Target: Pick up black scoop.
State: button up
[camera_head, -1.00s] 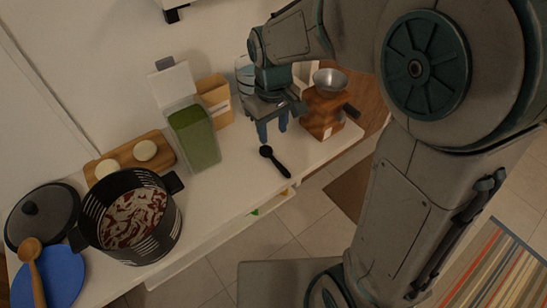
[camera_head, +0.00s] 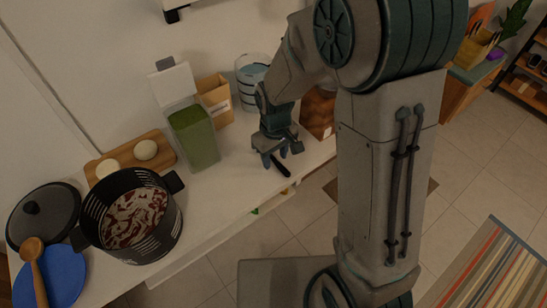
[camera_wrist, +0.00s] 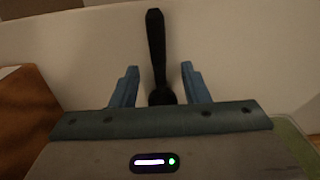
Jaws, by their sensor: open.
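The black scoop (camera_head: 281,168) lies on the white counter near its front edge; in the head view my gripper hides most of it and the handle end shows. In the wrist view the scoop (camera_wrist: 156,50) runs from the top centre down between the two blue fingers, its handle pointing away and its round end partly hidden by the gripper body. My gripper (camera_head: 275,160) is directly over the scoop, pointing down. In the wrist view my gripper (camera_wrist: 159,85) is open, with a finger on each side of the scoop and a gap on both sides.
A green-filled container (camera_head: 195,138), a cardboard box (camera_head: 215,99) and a glass jar (camera_head: 247,80) stand behind and left of my gripper. A black pot (camera_head: 160,235) is farther left. The counter's front edge is near the scoop.

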aim_at(279, 161)
grip_shut()
dwell(0.3)
jog(key=shift+r, duration=0.5)
jog(key=r, duration=0.2)
jog(key=d+r, duration=0.1)
jog(key=shift+s+r+b, duration=0.2)
jog(key=shift+r+b, duration=0.1)
jog(key=shift+r, duration=0.05)
jog(key=s+d+r, duration=0.5)
jog(key=d+r, duration=0.1)
jog(key=d, duration=0.3)
jog(key=shift+d+r+b, duration=0.15)
jog(key=shift+d+b, duration=0.05)
jog(key=shift+b, duration=0.15)
